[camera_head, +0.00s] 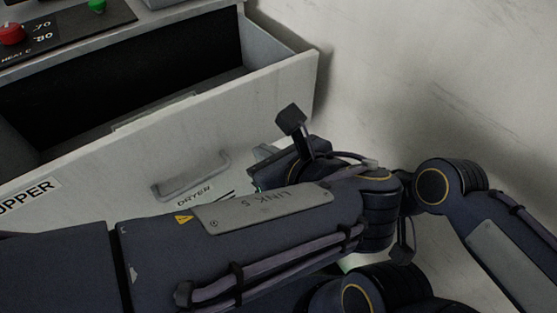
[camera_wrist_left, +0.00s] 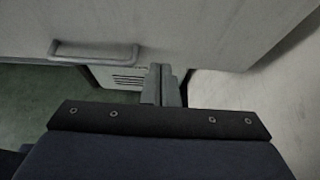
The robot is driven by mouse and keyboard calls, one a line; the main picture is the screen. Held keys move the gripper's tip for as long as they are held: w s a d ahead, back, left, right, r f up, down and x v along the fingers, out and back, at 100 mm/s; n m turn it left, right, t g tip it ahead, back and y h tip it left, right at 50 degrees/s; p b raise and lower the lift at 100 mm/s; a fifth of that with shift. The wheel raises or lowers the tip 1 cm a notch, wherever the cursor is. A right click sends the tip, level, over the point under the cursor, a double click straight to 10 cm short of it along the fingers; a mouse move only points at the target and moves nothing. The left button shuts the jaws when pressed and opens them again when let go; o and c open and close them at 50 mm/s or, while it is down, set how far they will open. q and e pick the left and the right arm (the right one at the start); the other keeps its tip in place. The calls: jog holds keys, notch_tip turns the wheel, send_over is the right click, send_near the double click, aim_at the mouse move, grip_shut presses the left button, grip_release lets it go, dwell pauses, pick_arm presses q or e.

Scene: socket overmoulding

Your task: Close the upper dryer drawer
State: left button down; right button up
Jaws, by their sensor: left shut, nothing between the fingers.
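The upper dryer drawer (camera_head: 255,110) is pulled out, with its dark inside showing. Its pale front carries an "UPPER" label and a bar handle (camera_head: 192,178). In the left wrist view the drawer front (camera_wrist_left: 205,30) spans the top, with the handle (camera_wrist_left: 95,52) left of the fingers. My left gripper (camera_head: 264,156) is near the front's lower right part, right of the handle. Its fingers (camera_wrist_left: 163,85) are shut and empty. They look close to the drawer front; I cannot tell whether they touch it. My right gripper is not in view.
A control panel (camera_head: 60,38) with a red and a green button sits above the drawer at the upper left. A pale marbled surface (camera_head: 400,80) lies to the right. A vented panel (camera_wrist_left: 118,78) and green floor (camera_wrist_left: 40,100) show below the drawer front.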

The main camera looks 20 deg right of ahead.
aim_at(237, 129)
pick_arm(q)
jog(key=x, duration=0.4)
jog(key=r+b+x, duration=0.1)
jog(key=x, duration=0.1)
jog(key=shift+w+a, duration=0.1)
jog(key=shift+w, duration=0.15)
jog(key=shift+w+a+r, duration=0.1)
jog(key=shift+w+a, duration=0.1)
jog(key=shift+w, duration=0.4)
jog(key=shift+w+a+r, duration=0.1)
jog(key=shift+w+a, duration=0.05)
jog(key=shift+w, duration=0.3)
jog(key=w+a+p, duration=0.2)
jog(key=w+p, duration=0.1)
jog(key=w, duration=0.5)
jog(key=w+a+p, duration=0.3)
jog(key=w, duration=0.5)
jog(key=w+a+p, duration=0.3)
jog(key=w, duration=0.5)
jog(key=shift+w, duration=0.35)
jog(key=shift+w+a+r, duration=0.1)
jog(key=shift+w+a, duration=0.05)
jog(key=shift+r, duration=0.1)
